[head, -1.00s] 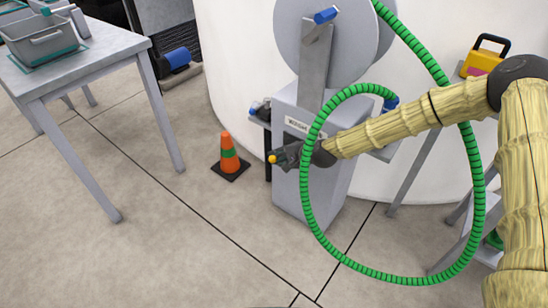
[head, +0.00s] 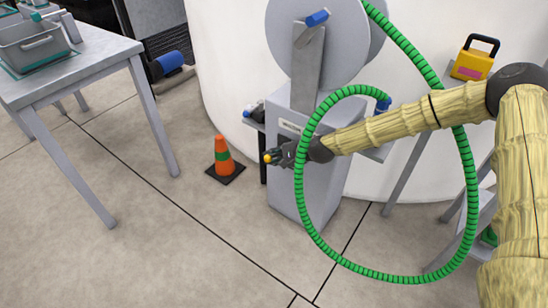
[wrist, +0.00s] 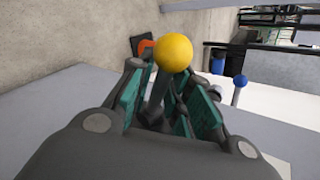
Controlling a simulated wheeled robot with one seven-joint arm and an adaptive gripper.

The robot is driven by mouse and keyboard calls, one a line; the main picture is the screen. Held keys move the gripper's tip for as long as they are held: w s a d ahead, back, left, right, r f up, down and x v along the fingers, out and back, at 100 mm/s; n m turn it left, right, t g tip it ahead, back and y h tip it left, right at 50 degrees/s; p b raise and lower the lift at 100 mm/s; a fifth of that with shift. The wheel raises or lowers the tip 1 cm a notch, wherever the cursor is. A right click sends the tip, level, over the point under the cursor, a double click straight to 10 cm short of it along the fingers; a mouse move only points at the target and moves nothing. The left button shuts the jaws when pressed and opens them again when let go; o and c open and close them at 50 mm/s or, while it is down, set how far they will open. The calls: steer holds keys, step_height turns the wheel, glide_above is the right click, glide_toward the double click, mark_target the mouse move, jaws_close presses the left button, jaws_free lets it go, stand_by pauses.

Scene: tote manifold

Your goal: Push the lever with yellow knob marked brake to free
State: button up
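The lever's yellow knob (head: 267,158) shows at the left side of the grey cabinet in the head view. In the wrist view the yellow knob (wrist: 174,53) stands just beyond my fingertips, and its dark stem (wrist: 157,98) runs down between the teal finger pads. My gripper (wrist: 168,100) is partly open around the stem; a gap shows on the right of the stem. Whether the stem touches the left pad I cannot tell. In the head view my gripper (head: 284,154) reaches in from the right through the green hose loop. No brake or free marking is readable.
The green hose (head: 470,180) loops around my forearm. The grey cabinet (head: 310,175) carries a large disc with a blue-handled lever (head: 317,18). An orange cone (head: 222,155) stands on the floor to the left. A grey table (head: 75,75) with a tote is far left.

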steer(key=o, duration=0.3)
steer(key=shift+s+a+r, duration=0.15)
steer(key=shift+a+r, duration=0.2)
steer(key=shift+a, duration=0.2)
steer(key=shift+d+f, duration=0.1)
steer(key=shift+d, duration=0.35)
steer(key=v, duration=1.1)
steer(key=shift+s+d+r, duration=0.15)
steer(key=shift+s+r, duration=0.1)
steer(key=shift+c, duration=0.4)
